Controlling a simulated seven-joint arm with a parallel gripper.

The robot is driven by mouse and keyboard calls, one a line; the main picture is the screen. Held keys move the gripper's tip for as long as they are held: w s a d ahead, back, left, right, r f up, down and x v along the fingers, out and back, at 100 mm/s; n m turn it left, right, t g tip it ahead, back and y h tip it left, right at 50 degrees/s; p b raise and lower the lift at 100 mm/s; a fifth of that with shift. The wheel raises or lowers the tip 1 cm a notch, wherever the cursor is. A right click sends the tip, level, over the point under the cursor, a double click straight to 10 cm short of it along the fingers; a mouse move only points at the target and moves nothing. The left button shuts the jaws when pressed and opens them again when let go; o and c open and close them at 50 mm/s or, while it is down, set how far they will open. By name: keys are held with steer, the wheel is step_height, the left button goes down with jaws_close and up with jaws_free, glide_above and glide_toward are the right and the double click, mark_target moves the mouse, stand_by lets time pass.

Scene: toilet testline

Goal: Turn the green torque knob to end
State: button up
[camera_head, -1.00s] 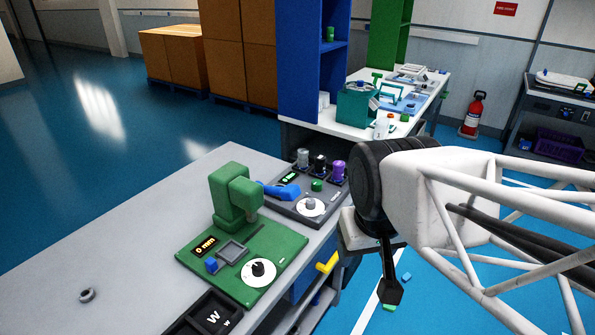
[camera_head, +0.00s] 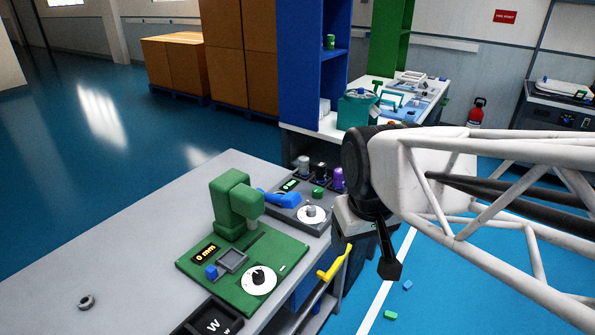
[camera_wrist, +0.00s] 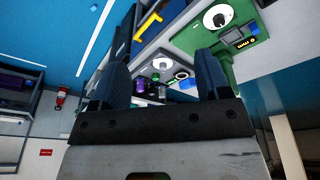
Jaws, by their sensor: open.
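A green test station (camera_head: 282,251) stands on the bench with a white dial and black knob (camera_head: 259,278); this dial (camera_wrist: 217,17) also shows in the wrist view. Behind it, a grey device (camera_head: 283,213) carries a white dial with a grey knob (camera_head: 310,212), a small green knob (camera_head: 319,193) and a blue lever (camera_head: 281,198). Which knob is the torque knob I cannot tell. My gripper (camera_head: 388,262) hangs right of the bench edge, apart from both devices. In the wrist view my gripper (camera_wrist: 164,72) is open and empty, with the grey device seen between its fingers.
A yellow handle (camera_head: 335,263) juts from the bench front. Several small cylinders stand behind the grey device. A metal ring (camera_head: 86,302) lies on the bare left bench. A small green block (camera_head: 390,315) and a blue one (camera_head: 407,285) lie on the floor.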

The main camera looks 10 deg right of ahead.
steer(key=w+d+n, duration=0.1)
steer(key=w+n, duration=0.4)
steer(key=w, duration=0.9)
steer(key=n+g, duration=0.2)
steer(key=n, duration=1)
glide_above(318, 189)
steer(key=f, duration=1.9)
steer(key=shift+s+f, duration=0.2)
steer(key=shift+f, duration=0.2)
steer(key=shift+w+f, duration=0.2)
steer(key=shift+w, duration=0.05)
steer(key=shift+f, duration=0.1)
steer(key=shift+f, duration=3.8)
